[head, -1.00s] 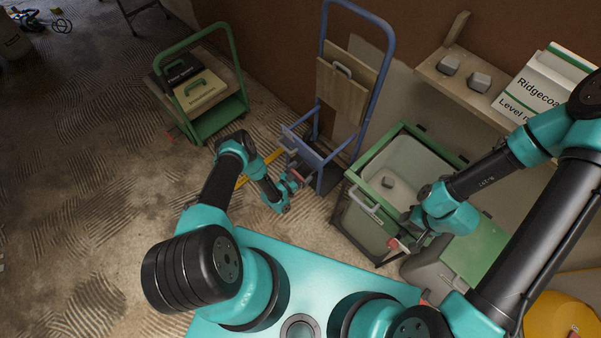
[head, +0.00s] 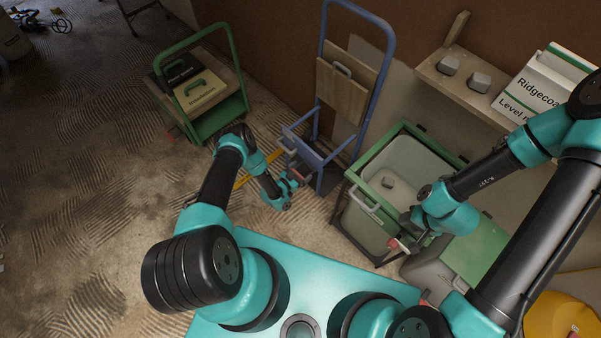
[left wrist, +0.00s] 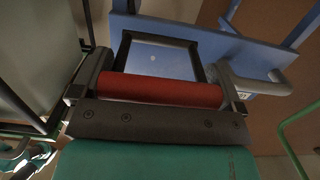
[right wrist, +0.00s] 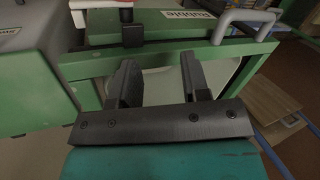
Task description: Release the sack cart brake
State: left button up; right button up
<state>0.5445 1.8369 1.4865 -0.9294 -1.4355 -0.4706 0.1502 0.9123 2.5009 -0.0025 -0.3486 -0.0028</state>
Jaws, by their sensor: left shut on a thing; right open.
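The blue sack cart (head: 386,75) stands upright against the wall in the head view, with a wooden board on its frame. Its red brake bar (left wrist: 160,90) crosses between the fingers in the left wrist view, in front of a blue plate. My left gripper (head: 296,181) is at the low front of the cart, shut on the red bar. My right gripper (right wrist: 160,78) is open and empty, at the front rim of the green-framed rubble bin (head: 357,182).
A green trolley (head: 236,62) with cases stands at the back left. A shelf (head: 431,72) with grey blocks is on the right wall. A grey handle (head: 364,200) juts from the bin frame. A lidded green box (head: 475,250) is at right. The floor at left is open.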

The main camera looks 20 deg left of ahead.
pick_arm(q)
jog(key=shift+w+d+r+g+y, duration=0.15)
jog(key=shift+r+g+y, duration=0.3)
jog(key=shift+g, duration=0.45)
jog(key=shift+w+d+r+g+y, duration=0.15)
jog(key=shift+r+g+y, duration=0.3)
jog(key=shift+g, duration=0.45)
jog(key=shift+w+r+g+y, duration=0.25)
jog(key=shift+r+g+y, duration=0.2)
jog(key=shift+g, duration=0.45)
jog(key=o, duration=0.9)
jog(key=v, duration=1.7)
jog(key=shift+s+r, duration=0.15)
jog(key=shift+r, duration=0.05)
